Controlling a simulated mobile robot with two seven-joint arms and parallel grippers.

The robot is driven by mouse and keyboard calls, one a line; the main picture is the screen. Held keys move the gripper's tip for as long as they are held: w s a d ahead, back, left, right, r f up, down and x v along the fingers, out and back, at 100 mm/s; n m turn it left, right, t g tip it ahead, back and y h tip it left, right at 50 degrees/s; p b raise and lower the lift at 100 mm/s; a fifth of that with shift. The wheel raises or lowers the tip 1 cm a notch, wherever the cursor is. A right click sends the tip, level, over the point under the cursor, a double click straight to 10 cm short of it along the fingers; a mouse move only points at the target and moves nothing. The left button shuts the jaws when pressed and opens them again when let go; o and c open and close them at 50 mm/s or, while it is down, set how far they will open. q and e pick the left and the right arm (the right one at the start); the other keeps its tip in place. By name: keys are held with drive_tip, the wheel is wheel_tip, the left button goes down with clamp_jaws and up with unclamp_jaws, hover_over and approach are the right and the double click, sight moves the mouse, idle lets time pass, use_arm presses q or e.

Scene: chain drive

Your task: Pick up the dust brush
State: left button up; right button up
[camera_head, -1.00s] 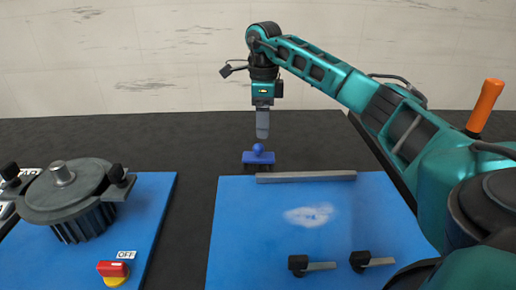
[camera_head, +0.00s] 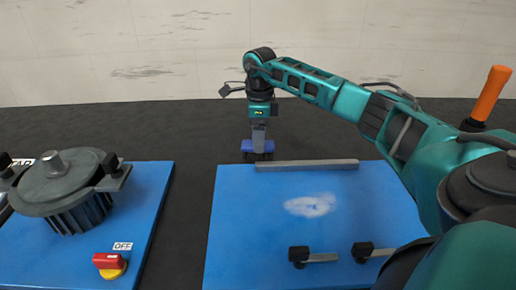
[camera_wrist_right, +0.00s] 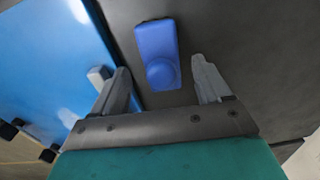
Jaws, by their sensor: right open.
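The dust brush (camera_head: 247,146) has a blue body and stands on the dark surface behind the right blue panel. My right gripper (camera_head: 259,139) has come down over it from above and hides its knob in the head view. In the right wrist view the brush (camera_wrist_right: 155,42) with its round knob lies between the two grey fingers of my right gripper (camera_wrist_right: 167,85). The fingers are spread, with a gap on each side of the knob. My left gripper is in neither view.
A grey bar (camera_head: 307,165) lies along the back edge of the right blue panel (camera_head: 255,225), close to the brush. Two black-handled clamps (camera_head: 299,255) sit near its front. A dark round motor housing (camera_head: 62,185) and a red switch (camera_head: 107,261) are on the left panel.

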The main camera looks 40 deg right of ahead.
drive_tip(key=f, duration=0.3)
drive_tip(key=shift+w+a+f, duration=0.1)
drive_tip(key=shift+w+f, duration=0.1)
drive_tip(key=shift+f, duration=0.1)
drive_tip(key=c, duration=1.1)
drive_tip(key=shift+r, duration=0.1)
drive_tip(key=shift+r, duration=0.65)
wheel_tip(320, 180, up, 19)
drive_tip(key=p, duration=0.1)
drive_tip(key=shift+f+p, duration=0.15)
drive_tip(key=shift+p, duration=0.2)
